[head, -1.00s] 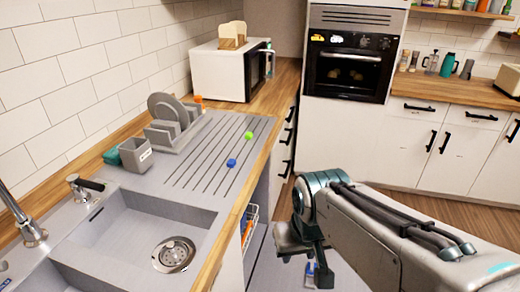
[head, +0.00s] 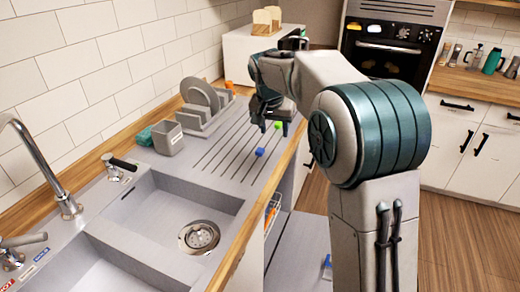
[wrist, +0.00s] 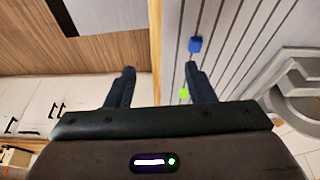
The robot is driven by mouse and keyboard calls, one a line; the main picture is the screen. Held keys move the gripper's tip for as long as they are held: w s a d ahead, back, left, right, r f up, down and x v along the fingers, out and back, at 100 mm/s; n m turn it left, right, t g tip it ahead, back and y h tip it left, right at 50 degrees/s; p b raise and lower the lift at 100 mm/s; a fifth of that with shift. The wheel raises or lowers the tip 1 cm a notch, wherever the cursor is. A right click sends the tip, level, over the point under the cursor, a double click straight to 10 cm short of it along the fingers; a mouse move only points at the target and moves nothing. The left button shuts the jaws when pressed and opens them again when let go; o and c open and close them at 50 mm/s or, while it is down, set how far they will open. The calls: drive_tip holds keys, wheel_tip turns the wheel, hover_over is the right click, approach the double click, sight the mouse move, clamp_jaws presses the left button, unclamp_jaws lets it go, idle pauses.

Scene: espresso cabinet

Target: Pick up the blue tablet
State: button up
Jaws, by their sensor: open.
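The blue tablet (head: 260,152) lies on the grooved drainboard (head: 225,158) beside the sink. In the wrist view the blue tablet (wrist: 195,45) is just beyond the tip of the right finger, apart from it. My gripper (head: 271,126) hangs over the drainboard near the counter edge, open and empty. In the wrist view my gripper (wrist: 159,70) spans the counter's edge, and the blue tablet is not between the fingers. A green tablet (head: 278,125) shows beside the fingers and is partly hidden by the right finger in the wrist view (wrist: 184,93).
A grey dish rack (head: 205,108) with plates stands left of the gripper. A grey cup (head: 168,138) is beside it. The sink (head: 165,215) is in front. A white microwave with bread on top stands behind my arm. Floor opens to the right.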

sight(261, 149)
drive_tip(key=w+a+f+m, duration=0.1)
drive_tip(key=w+a+f, duration=0.2)
drive_tip(key=w+a, duration=0.35)
drive_tip(key=p+x, duration=0.1)
drive_tip(key=x, duration=0.8)
drive_tip(key=w+d+p+x, duration=0.1)
drive_tip(key=x, duration=0.3)
drive_tip(key=shift+w+p, duration=0.15)
drive_tip(key=shift+p, duration=0.15)
drive_tip(key=c, duration=1.1)
